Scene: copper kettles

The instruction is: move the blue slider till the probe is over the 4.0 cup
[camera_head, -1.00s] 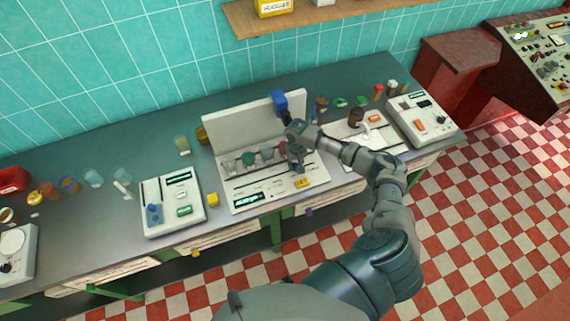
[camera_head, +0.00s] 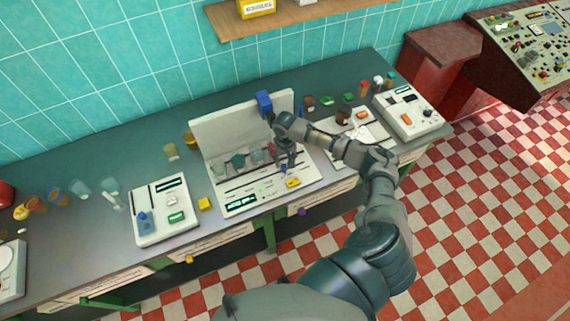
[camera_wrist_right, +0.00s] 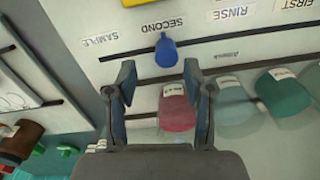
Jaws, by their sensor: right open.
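A white station (camera_head: 270,192) with an upright back panel (camera_head: 215,130) stands on the bench. A blue block (camera_head: 264,103) sits at the panel's top edge. My right gripper (camera_head: 285,165) hangs over the station's right part, open. In the wrist view a blue slider knob (camera_wrist_right: 166,52) stands at a slot, just beyond and between the open fingertips (camera_wrist_right: 160,80), not gripped. A red cup (camera_wrist_right: 177,110), a grey-teal cup (camera_wrist_right: 235,102) and a green cup (camera_wrist_right: 282,92) stand near the fingers. Their labels are too small to read. My left gripper is out of view.
A white device (camera_head: 162,210) with a blue knob stands to the left, and another (camera_head: 408,112) to the right. A yellow cube (camera_head: 204,204) lies beside the station. Loose cups and jars line the bench back. A wooden shelf (camera_head: 310,15) hangs above.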

